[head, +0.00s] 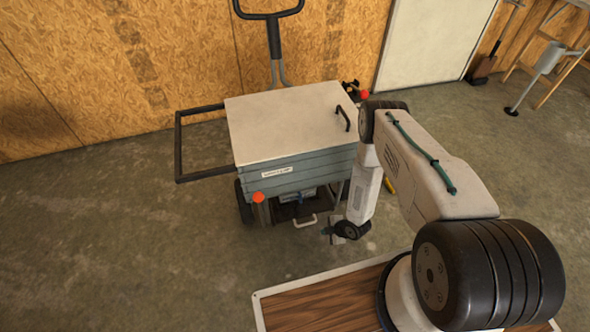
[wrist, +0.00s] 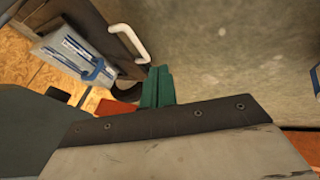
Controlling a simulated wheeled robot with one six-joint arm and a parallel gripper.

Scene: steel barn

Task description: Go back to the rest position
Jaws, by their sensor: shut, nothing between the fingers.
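My gripper (head: 328,231) hangs low in front of the cart, its teal fingers just right of a pale handle (head: 306,222) at the cart's lower front. In the wrist view, the fingers (wrist: 158,84) are together with nothing between them, and the white handle (wrist: 131,42) lies just beyond their tips. I cannot tell whether they touch it. My arm reaches forward and bends down from its base at the lower right of the head view.
The grey-blue cart (head: 310,176) has a flat pale lid (head: 285,120), a black side frame (head: 178,148) and an orange knob (head: 258,197). A blue item (wrist: 92,68) shows beside the handle. Concrete floor (head: 120,240) is clear to the left. A wooden wall stands behind.

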